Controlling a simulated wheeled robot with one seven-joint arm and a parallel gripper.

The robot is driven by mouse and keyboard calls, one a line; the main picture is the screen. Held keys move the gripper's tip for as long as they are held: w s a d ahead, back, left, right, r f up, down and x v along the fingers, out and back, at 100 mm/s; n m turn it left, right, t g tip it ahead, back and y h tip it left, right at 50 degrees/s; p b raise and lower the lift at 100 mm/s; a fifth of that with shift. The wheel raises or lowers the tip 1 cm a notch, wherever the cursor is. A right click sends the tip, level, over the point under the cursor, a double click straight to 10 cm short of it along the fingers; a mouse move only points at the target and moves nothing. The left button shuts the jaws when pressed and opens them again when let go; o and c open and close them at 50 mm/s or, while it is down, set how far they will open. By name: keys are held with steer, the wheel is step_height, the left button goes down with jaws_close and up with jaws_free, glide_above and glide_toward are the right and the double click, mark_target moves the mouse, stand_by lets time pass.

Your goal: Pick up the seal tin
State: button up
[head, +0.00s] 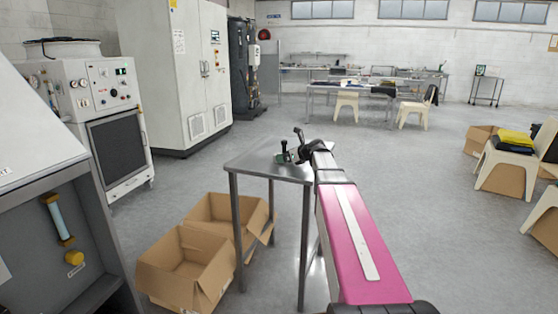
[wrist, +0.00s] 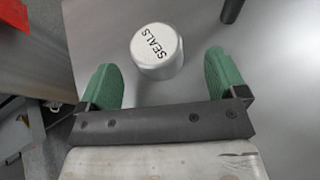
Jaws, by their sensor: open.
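The seal tin (wrist: 157,48) is a small, pale, round tin with "SEALS" in black on its lid. In the wrist view it is at upper centre, upright on a grey metal tabletop (wrist: 205,20). My gripper (wrist: 161,66) is open, its two green fingers spread to the left and right of the tin's near part, with a visible gap on each side. Nothing is held. In the head view my gripper (head: 291,154) is over the small metal table (head: 250,163); I cannot make out the tin there.
A dark post-like object (wrist: 231,10) is near the tin, at the wrist view's top. Open cardboard boxes (head: 190,268) are on the floor beside the table. A panelled machine (head: 95,105) and a tall cabinet (head: 183,70) stand left.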

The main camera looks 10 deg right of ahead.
steer(key=x, duration=0.4)
steer(key=shift+a, duration=0.25)
steer(key=c, duration=1)
steer(key=shift+r, duration=0.15)
